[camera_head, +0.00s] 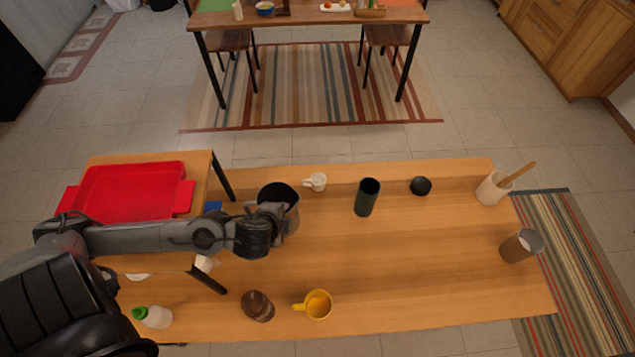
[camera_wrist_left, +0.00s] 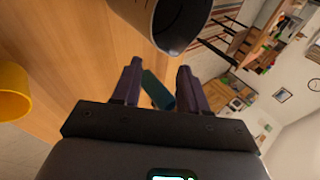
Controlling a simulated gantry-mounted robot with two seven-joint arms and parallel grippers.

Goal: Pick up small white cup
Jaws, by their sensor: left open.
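The small white cup (camera_head: 317,181) stands upright near the far edge of the wooden table, its handle to the left. It does not show in the left wrist view. My left gripper (camera_head: 276,218) is in front of a dark-mouthed grey container (camera_head: 291,203), to the lower left of the cup and apart from it. In the left wrist view my left gripper (camera_wrist_left: 157,84) has its fingers spread with nothing held. The grey container (camera_wrist_left: 148,16) shows above the fingers there. My right gripper is not in view.
A dark green cylinder (camera_head: 367,198) stands right of the cup, with a black round object (camera_head: 420,186) beyond. A yellow mug (camera_head: 315,305) and brown jar (camera_head: 257,306) are at the near edge. A red tray (camera_head: 130,190) is at left. The table's middle right is clear.

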